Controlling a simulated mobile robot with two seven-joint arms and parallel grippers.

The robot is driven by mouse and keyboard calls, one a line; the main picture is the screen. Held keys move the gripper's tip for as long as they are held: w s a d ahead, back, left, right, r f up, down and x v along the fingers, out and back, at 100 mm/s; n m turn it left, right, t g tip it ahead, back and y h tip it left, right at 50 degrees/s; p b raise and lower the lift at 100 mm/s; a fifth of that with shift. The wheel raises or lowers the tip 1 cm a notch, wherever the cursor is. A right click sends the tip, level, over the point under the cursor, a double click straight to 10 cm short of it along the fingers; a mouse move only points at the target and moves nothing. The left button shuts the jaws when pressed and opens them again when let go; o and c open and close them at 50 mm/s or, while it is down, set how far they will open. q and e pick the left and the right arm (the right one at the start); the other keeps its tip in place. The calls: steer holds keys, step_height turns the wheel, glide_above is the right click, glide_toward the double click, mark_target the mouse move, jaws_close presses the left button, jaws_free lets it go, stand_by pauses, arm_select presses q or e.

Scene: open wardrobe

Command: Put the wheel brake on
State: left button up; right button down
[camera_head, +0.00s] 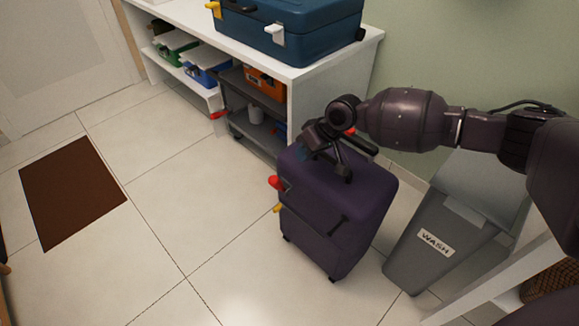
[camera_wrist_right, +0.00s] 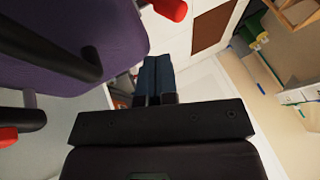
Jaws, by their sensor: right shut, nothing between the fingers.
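A dark purple suitcase (camera_head: 330,215) stands upright on the tiled floor, on small dark wheels. A red knob (camera_head: 275,182) and a smaller yellow piece (camera_head: 277,208) stick out from its left side. I cannot tell which part is the wheel brake. My right gripper (camera_head: 312,138) is over the suitcase's top, near its far edge. Its fingers (camera_wrist_right: 160,78) are shut and empty. In the right wrist view the suitcase (camera_wrist_right: 75,30) is at the upper left, with a black bar handle and a red-ended piece (camera_wrist_right: 172,8) beyond it. My left gripper is out of view.
A grey bin marked WASH (camera_head: 435,240) stands close to the right of the suitcase. A white bench (camera_head: 310,75) with a blue case (camera_head: 290,30) stands behind. A grey trolley (camera_head: 250,105) sits below it. The floor to the left is clear, up to a brown mat (camera_head: 70,190).

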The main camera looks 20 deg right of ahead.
mark_target(290, 170)
steer(key=b+x, duration=0.1)
steer(key=x, duration=0.3)
steer(key=b+x, duration=0.2)
steer(key=x, duration=0.2)
steer(key=shift+s+f, duration=0.15)
steer(key=shift+s, duration=0.1)
steer(key=shift+w+a+f+b, duration=0.3)
steer(key=shift+w+a+f, duration=0.1)
steer(key=shift+f, duration=0.2)
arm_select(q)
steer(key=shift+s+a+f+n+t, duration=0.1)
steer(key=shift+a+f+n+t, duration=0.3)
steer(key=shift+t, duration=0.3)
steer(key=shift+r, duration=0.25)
arm_select(e)
steer(key=shift+a+r, duration=0.1)
steer(key=shift+r, duration=0.05)
